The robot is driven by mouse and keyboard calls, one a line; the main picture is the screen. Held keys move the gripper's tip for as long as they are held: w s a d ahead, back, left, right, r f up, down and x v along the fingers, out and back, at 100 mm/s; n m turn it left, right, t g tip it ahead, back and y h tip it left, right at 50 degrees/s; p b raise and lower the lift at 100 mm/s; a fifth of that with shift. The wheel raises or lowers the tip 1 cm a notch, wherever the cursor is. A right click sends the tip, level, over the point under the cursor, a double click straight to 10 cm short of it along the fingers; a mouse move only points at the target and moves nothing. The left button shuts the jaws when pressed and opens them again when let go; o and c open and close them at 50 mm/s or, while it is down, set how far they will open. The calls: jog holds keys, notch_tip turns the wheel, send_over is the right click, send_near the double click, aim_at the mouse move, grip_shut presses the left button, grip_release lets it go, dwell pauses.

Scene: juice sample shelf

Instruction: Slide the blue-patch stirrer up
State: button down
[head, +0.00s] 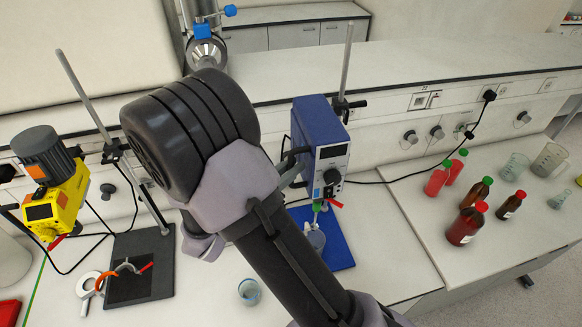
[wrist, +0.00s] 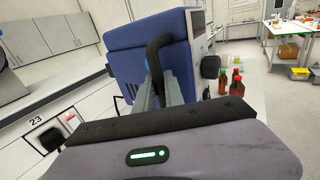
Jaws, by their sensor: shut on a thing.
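The blue stirrer (head: 318,128) is on the upright metal rod (head: 347,60) at the back of the bench. Its grey front panel has a small display and a knob. Below it a shaft reaches toward a beaker (head: 316,239) on a blue base plate (head: 340,248). In the wrist view the stirrer's blue housing (wrist: 140,44) fills the middle. My gripper (wrist: 160,88) is shut on the stirrer's black handle (wrist: 157,52). In the head view my arm hides part of the grip.
A yellow stirrer (head: 60,205) hangs over a dark base plate (head: 160,265) at left. An empty beaker (head: 249,291) stands on the bench. Red and brown bottles (head: 465,227) and glassware (head: 549,160) stand at right. A raised ledge (head: 400,75) runs behind.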

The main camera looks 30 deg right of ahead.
jog(key=c, duration=1.7)
grip_release()
jog(key=shift+r, duration=0.1)
jog(key=shift+a, duration=0.1)
jog(key=b+v, duration=0.2)
jog(key=v, duration=1.5)
jog(key=shift+a, duration=0.15)
